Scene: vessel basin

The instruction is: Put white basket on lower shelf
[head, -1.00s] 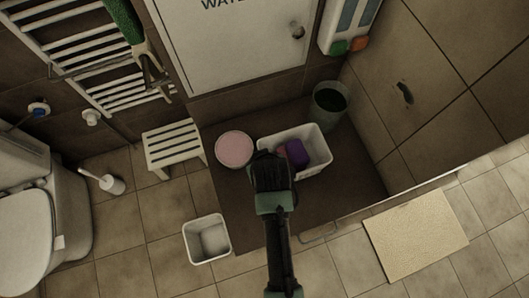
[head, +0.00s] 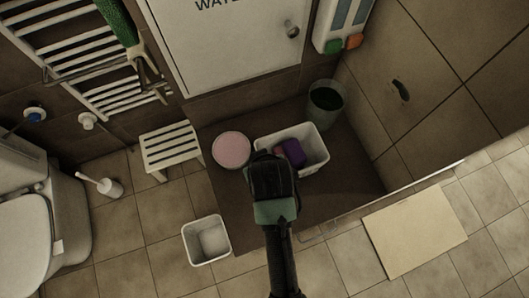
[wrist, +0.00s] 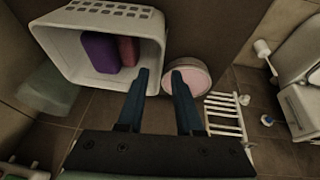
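A white basket (head: 317,149) stands on the brown surface below the white door, with purple and pink items inside. In the wrist view the basket (wrist: 60,58) is large at upper left, with slots in its far wall. My gripper (head: 262,155) is over the basket's near left corner in the head view and hides part of it. In the wrist view my gripper (wrist: 160,73) has its two fingers apart with nothing held between them. The left fingertip is close to the basket's rim; contact cannot be told. I cannot identify a lower shelf.
A round pink-topped container (head: 231,149) is left of the basket, and a dark green bin (head: 325,99) is behind it at right. A white slatted stool (head: 171,146), a small white bin (head: 206,240) and a beige mat (head: 415,227) stand on the tiled floor.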

